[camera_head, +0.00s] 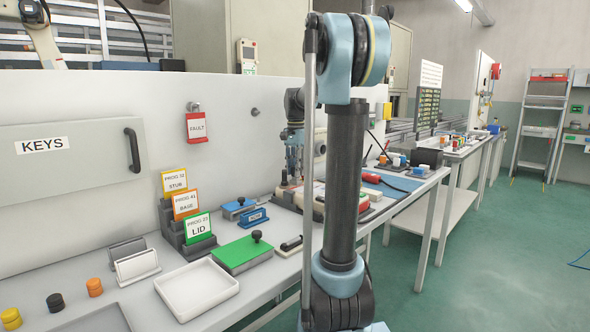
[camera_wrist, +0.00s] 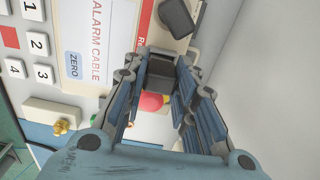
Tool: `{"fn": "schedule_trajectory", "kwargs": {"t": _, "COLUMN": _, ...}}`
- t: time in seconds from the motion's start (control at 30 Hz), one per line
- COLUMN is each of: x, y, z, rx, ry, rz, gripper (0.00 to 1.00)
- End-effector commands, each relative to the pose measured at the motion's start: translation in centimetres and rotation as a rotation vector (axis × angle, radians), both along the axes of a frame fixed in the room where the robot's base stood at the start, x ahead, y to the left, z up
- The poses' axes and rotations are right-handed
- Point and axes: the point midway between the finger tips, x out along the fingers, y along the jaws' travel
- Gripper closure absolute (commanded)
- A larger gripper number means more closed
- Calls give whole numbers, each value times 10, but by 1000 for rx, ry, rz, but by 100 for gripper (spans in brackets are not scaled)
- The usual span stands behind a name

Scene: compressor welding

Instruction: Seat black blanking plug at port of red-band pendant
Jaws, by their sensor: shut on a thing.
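My gripper (camera_wrist: 160,78) is shut on a dark block-shaped piece, which looks like the black blanking plug (camera_wrist: 160,70), in the wrist view. Beyond the fingertips lies a pale pendant (camera_wrist: 45,107) with number keys, a ZERO key and an ALARM CABLE label. Red shows along its edge, and a round red part (camera_wrist: 151,101) shows between my fingers. In the head view my gripper (camera_head: 294,165) points down over the bench, partly behind my arm.
A brass fitting (camera_wrist: 61,127) sits beside the pendant. On the bench are a white tray (camera_head: 197,289), a green block with a knob (camera_head: 242,254), program cards (camera_head: 186,205) and blue blocks (camera_head: 238,208). A pale upright wall (camera_head: 95,100) stands behind the bench.

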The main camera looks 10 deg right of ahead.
Motion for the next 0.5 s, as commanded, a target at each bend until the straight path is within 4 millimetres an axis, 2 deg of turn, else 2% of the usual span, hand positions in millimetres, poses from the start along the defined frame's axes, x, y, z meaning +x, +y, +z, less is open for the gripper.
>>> {"fn": "schedule_trajectory", "kwargs": {"t": 0.5, "x": 0, "y": 0, "z": -8, "rx": 0, "ry": 0, "rz": 0, "gripper": 100}}
